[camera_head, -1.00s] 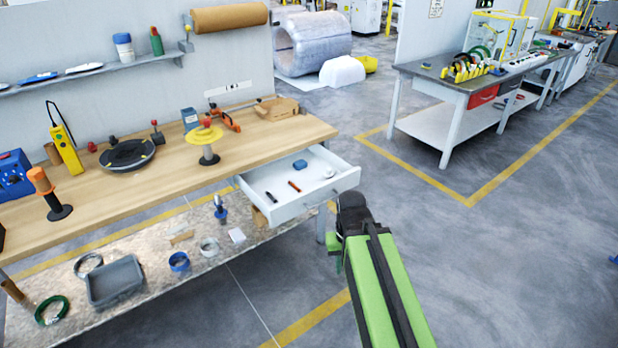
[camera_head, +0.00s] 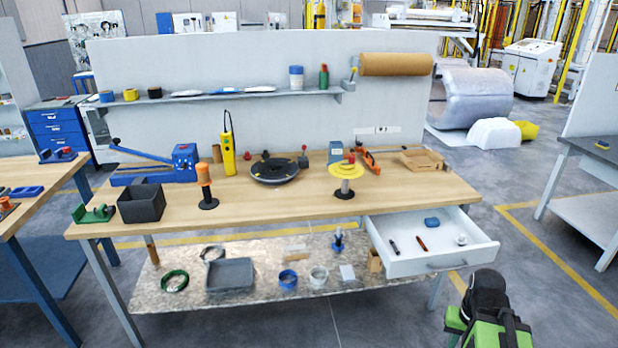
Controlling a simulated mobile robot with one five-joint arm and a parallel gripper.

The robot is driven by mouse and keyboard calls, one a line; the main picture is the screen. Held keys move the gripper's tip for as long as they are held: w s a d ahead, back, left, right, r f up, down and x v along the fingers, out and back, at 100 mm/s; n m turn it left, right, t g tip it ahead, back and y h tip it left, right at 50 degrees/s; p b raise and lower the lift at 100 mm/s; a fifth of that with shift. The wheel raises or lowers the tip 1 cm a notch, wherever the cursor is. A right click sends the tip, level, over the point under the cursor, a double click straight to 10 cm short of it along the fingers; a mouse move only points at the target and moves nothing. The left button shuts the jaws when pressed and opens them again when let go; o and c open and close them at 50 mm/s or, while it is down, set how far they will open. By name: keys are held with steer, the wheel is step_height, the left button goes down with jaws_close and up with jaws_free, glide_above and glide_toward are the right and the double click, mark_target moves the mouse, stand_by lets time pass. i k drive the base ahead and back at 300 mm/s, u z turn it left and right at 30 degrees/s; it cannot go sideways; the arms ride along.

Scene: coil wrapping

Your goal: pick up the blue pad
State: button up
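The blue pad (camera_head: 432,222) is a small blue block lying in the open white drawer (camera_head: 445,266), toward the drawer's back. The drawer sticks out from the right end of the wooden workbench. My green and black arm shows at the bottom right, in front of the drawer's front right corner and apart from the pad. My gripper's fingers cannot be made out, so I cannot tell whether it is open or shut.
The drawer also holds a black marker (camera_head: 394,247), a red-brown marker (camera_head: 421,243) and a small white round item (camera_head: 461,240). The wooden bench top (camera_head: 260,213) carries several tools and a yellow spool (camera_head: 345,172). Grey floor (camera_head: 540,300) is clear at right.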

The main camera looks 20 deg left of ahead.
mark_target(434, 221)
steer(key=u, duration=0.75)
steer(key=i, duration=1.6)
steer(key=u, duration=0.1)
